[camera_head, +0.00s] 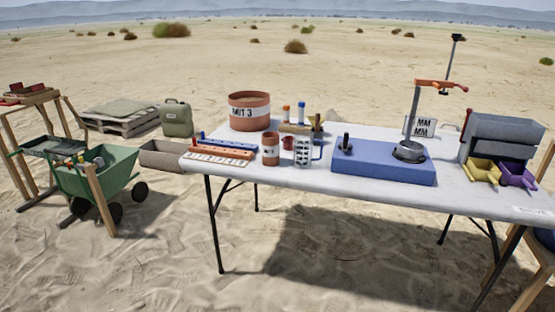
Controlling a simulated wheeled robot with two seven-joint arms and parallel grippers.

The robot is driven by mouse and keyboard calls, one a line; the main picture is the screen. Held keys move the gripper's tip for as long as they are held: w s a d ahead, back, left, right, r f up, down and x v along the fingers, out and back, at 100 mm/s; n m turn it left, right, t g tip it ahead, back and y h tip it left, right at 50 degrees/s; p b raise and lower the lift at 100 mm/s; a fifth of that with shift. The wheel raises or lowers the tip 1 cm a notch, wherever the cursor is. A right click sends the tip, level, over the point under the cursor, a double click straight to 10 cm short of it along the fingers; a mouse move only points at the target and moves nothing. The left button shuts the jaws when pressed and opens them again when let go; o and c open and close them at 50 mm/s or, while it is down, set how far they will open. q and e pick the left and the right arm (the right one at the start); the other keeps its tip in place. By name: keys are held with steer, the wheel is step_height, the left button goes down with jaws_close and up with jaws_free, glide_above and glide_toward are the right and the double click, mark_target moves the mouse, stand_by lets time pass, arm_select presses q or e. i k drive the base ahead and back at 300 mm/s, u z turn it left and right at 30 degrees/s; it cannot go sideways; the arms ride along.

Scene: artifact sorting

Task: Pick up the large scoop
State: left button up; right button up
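No thing shows clearly as a large scoop. At the right end of the white table (283,180), a yellow open scoop-shaped piece (482,172) and a purple one (516,177) sit side by side in front of a grey box (500,138). They look like scoops or small bins, and I cannot tell which. Small tool handles (82,162) stick up in a green wheelbarrow (112,178) at the left, too small to identify. Neither of my grippers is in view.
The table holds a blue board (383,168) with a metal stand (411,120), a large terracotta pot (249,110), a smaller pot (270,149) and trays (219,157). A wooden frame (40,100) stands far left. Open sand (150,265) lies in front.

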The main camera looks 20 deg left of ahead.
mark_target(287, 142)
steer(key=u, duration=0.85)
steer(key=i, duration=1.35)
steer(key=z, duration=0.45)
